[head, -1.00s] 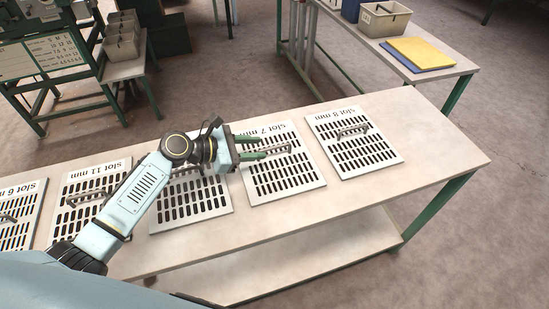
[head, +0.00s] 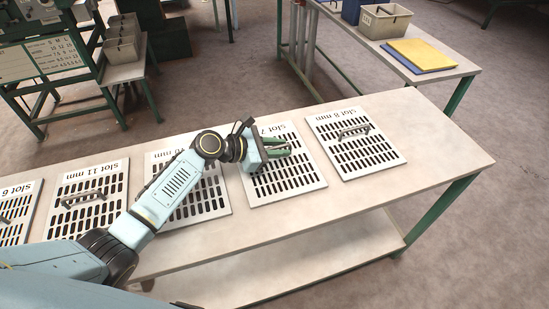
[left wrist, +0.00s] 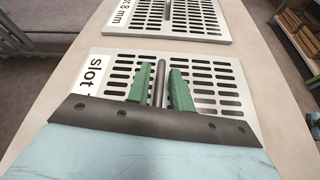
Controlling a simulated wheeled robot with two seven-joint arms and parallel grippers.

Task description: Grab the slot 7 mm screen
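The slot 7 mm screen (head: 288,184) is a white slotted plate lying flat on the table, its label partly hidden by my left gripper. It also shows in the left wrist view (left wrist: 222,68). My left gripper (head: 285,146) is over this screen's upper part, at its handle. In the left wrist view the two green fingers (left wrist: 162,88) stand apart on either side of the dark handle bar (left wrist: 158,82). Gaps show between the fingers and the bar, so the gripper is open around it or just above it. My right gripper is not in view.
The slot 8 mm screen (head: 365,155) lies to the right and the slot 11 mm screen (head: 90,208) to the left, with other screens. The table's right end (head: 440,150) is bare. Behind stands another table (head: 448,70) with a grey bin (head: 385,20) and yellow sheet (head: 421,54).

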